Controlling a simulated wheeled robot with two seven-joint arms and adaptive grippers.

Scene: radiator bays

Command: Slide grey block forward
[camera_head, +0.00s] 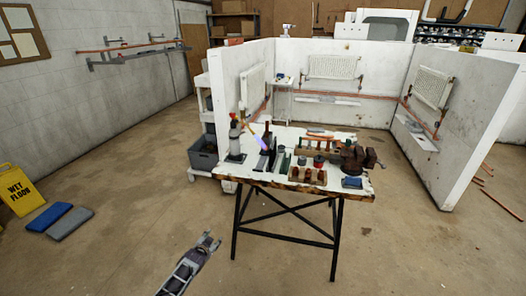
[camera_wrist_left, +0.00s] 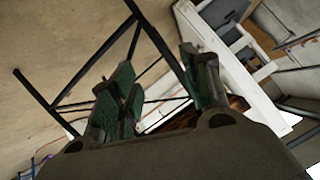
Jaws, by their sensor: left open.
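A small grey block-like piece (camera_head: 262,162) stands on the left half of the workbench (camera_head: 255,180), beside a green piece (camera_head: 280,160); it is too small to be sure of its shape. My left gripper (camera_head: 209,242) is open and empty, low in front of the bench and left of its legs, well apart from the grey piece. In the left wrist view its green-padded fingers (camera_wrist_left: 162,92) are spread, with the bench's dark legs and the floor behind them. The grey piece cannot be made out there. My right gripper is not in view.
The bench top is crowded: a gas torch (camera_head: 236,140), a wooden holder (camera_head: 308,176), a vise (camera_head: 355,158) and a blue block (camera_head: 352,182). A grey bin (camera_head: 203,158) is behind left.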

